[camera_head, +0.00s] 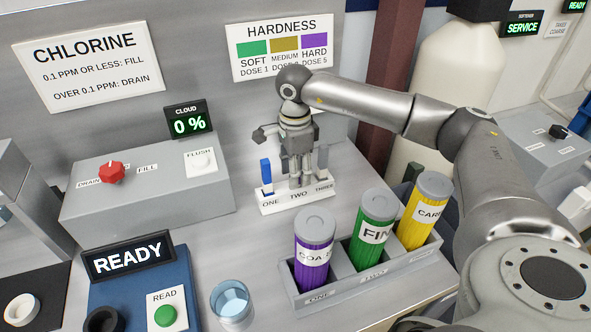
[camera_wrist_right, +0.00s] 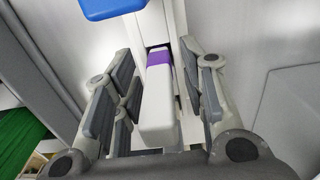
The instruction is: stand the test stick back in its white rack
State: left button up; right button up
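The white rack (camera_head: 298,199), marked ONE, TWO and THREE, stands on the counter by the back panel. My right gripper (camera_head: 299,182) points down over the middle of the rack, around slot TWO. In the right wrist view a white stick with a purple band (camera_wrist_right: 158,110) lies between the fingers (camera_wrist_right: 160,95), with gaps beside it; the fingers look open. The stick's lower end and seating are hidden. My left gripper is out of view.
A grey holder (camera_head: 372,268) with purple, green and yellow tubes stands in front of the rack. A clear cup (camera_head: 231,302) and a blue reader (camera_head: 138,283) reading READY are at front left. A grey control box (camera_head: 146,190) is left of the rack.

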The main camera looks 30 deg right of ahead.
jog(key=shift+r, duration=0.3)
notch_tip(320, 180, up, 10)
jog(key=shift+r+b, duration=0.25)
jog(key=shift+b, duration=0.9)
jog(key=shift+r, duration=0.6)
jog(key=shift+r, duration=0.1)
